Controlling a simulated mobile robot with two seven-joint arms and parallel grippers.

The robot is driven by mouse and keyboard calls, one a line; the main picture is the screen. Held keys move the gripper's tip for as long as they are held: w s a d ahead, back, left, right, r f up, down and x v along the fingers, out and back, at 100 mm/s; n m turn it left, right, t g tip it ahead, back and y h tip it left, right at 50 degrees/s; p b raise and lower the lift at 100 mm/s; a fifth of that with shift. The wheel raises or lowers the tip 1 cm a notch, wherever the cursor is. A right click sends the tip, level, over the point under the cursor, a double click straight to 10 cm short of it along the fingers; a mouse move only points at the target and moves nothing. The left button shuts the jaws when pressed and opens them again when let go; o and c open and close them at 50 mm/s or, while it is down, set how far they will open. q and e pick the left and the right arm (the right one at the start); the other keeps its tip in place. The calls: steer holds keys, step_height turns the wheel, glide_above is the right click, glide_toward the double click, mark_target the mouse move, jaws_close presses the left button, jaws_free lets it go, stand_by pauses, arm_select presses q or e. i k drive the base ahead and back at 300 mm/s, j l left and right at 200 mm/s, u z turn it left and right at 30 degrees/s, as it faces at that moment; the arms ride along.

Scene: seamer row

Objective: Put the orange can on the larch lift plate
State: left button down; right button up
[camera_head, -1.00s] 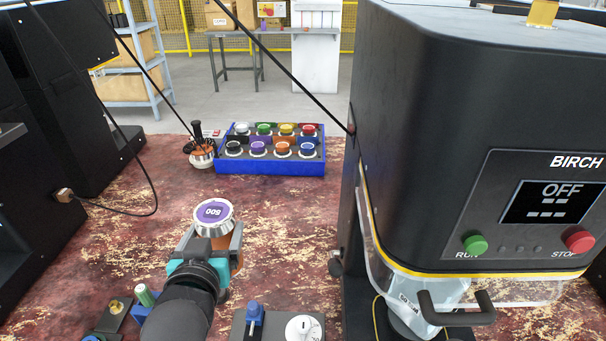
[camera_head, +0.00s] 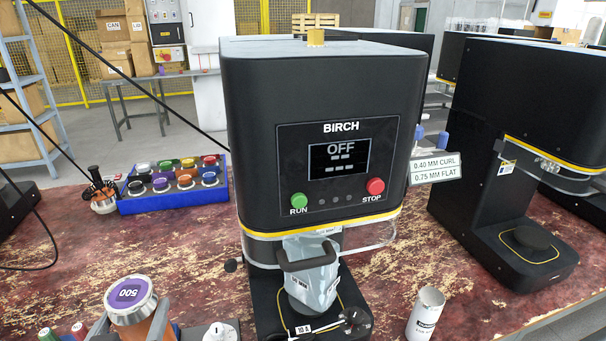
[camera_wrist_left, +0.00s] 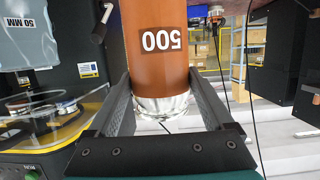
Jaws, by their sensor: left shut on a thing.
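The orange can (camera_head: 142,322), with a silver rim and a purple top marked 500, is at the lower left of the head view. My left gripper (camera_head: 132,328) is shut on it and holds it. In the left wrist view the can's orange side (camera_wrist_left: 155,45) shows an upside-down 500 between my fingers (camera_wrist_left: 162,98). No machine in view reads Larch. The centre machine (camera_head: 330,100) reads Birch, its screen OFF, with a grey bag (camera_head: 311,272) at its plate. Another machine at right has a bare round dark plate (camera_head: 530,240); I see no name on it. My right gripper is out of view.
A blue rack (camera_head: 175,204) of several coloured-top cans stands at back left, beside a dark-handled tool (camera_head: 102,192). A white labelled can (camera_head: 425,312) stands between the machines. A sign (camera_head: 434,169) hangs by Birch. The worn red bench (camera_head: 385,270) is clear around that can.

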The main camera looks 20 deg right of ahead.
mark_target(533, 236)
steer(key=k+l+z, duration=0.1)
steer(key=l, duration=0.4)
steer(key=k+l+z, duration=0.1)
steer(key=l, duration=0.35)
steer(key=l+z, duration=0.1)
steer(key=l, duration=0.4)
steer(key=i+l+z, duration=0.1)
steer(key=l, duration=0.4)
steer(key=i+l, duration=0.1)
steer(key=l, duration=0.35)
steer(key=i+l+z, duration=0.15)
steer(key=l, duration=0.3)
steer(key=k+l, duration=0.05)
